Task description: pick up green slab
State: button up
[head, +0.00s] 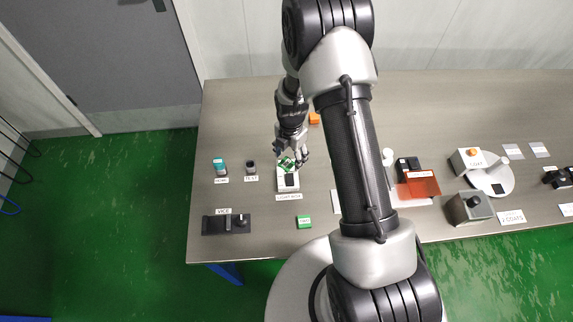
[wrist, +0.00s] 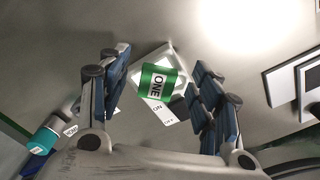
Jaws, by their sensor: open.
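A green slab (wrist: 160,82) with a white "ONE" label shows in the wrist view, between my gripper's fingers. It lies tilted on or just above a pale box (wrist: 170,55) with an ON/OFF label. In the head view the green slab (head: 287,164) is at the far end of that white box (head: 288,187), partly hidden by my fingers. My gripper (head: 291,156) is over it and open, its fingers (wrist: 160,95) on either side with gaps visible in the wrist view. A second green block (head: 304,221) with a pale label lies nearer the table's front edge.
On the grey table (head: 260,110), a teal-topped item (head: 220,166) and a small dark cup (head: 251,167) stand to the left. A dark vice (head: 227,224) is at front left. An orange-red plate (head: 422,183) and several devices are right.

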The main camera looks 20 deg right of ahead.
aim_at(291, 160)
jog(key=shift+f, duration=0.5)
jog(key=c, duration=1.1)
jog(key=shift+o, duration=0.2)
jog(key=shift+r, duration=0.2)
notch_tip(291, 160, up, 20)
jog(key=p, duration=0.3)
jog(key=shift+f, duration=0.2)
